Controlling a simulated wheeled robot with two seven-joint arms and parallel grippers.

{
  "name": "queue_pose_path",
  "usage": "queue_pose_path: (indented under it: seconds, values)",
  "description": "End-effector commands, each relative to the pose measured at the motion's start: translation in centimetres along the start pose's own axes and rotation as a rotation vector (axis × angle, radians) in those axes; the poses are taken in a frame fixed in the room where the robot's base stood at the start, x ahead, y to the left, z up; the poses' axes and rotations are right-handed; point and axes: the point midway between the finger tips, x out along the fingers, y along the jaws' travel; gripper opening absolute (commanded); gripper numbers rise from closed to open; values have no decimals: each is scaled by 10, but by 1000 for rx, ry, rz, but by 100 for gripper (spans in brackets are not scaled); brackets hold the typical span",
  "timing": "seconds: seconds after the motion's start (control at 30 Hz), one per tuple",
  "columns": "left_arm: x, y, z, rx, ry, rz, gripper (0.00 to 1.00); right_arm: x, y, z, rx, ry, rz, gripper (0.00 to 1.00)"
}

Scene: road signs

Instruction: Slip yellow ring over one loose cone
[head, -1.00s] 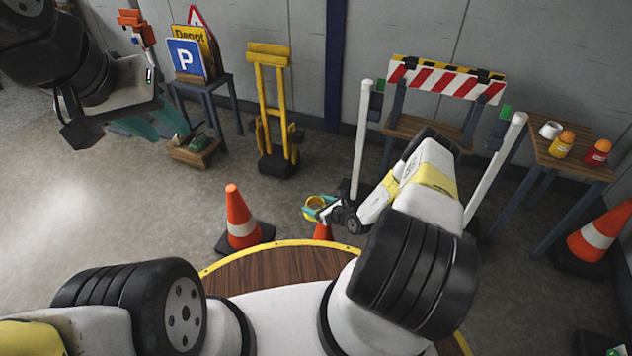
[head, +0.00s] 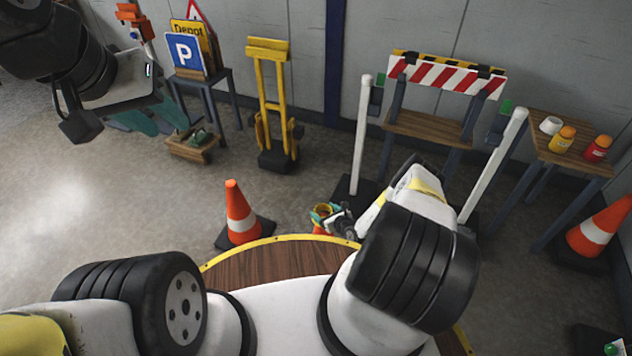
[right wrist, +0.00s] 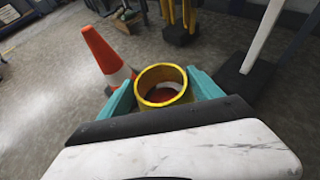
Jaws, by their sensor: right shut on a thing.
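The yellow ring (right wrist: 139,88) is held between the teal fingers of my right gripper (right wrist: 162,92), one finger on each side of it. The ring also shows small in the head view (head: 318,212), close over the top of an orange cone (head: 321,230) behind the round table edge. Orange-red shows through the ring in the wrist view; I cannot tell how far the cone reaches into it. Another orange-and-white cone (head: 240,215) stands upright to the left, also visible in the wrist view (right wrist: 104,55). My left gripper (head: 152,118) hangs at upper left, fingers apart and empty.
A third cone (head: 598,232) stands at far right. White posts (head: 361,135) (head: 495,165) stand near the striped barrier (head: 447,75). A yellow hand truck (head: 270,100) and a sign stand (head: 203,82) are along the wall. Floor at left is clear.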

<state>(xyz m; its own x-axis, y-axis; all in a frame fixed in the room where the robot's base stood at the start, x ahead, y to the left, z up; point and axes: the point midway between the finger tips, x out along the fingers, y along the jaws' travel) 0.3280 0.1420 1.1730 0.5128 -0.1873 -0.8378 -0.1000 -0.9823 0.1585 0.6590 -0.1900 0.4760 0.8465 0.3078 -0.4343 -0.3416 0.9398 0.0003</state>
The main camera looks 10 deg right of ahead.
Motion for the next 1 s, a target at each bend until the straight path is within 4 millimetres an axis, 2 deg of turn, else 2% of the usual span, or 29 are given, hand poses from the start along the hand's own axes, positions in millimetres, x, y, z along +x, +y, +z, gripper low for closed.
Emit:
queue_pose_path:
  seconds: [0.53, 0.73, 1.0]
  values:
    - [0, 0, 0, 0, 0, 0, 36, 21, 0, -45, -1, 1, 0, 35]
    - [0, 0, 0, 0, 0, 0, 36, 26, 0, -54, -1, 0, 0, 35]
    - [0, 0, 0, 0, 0, 0, 36, 28, -1, -56, -1, -1, 0, 35]
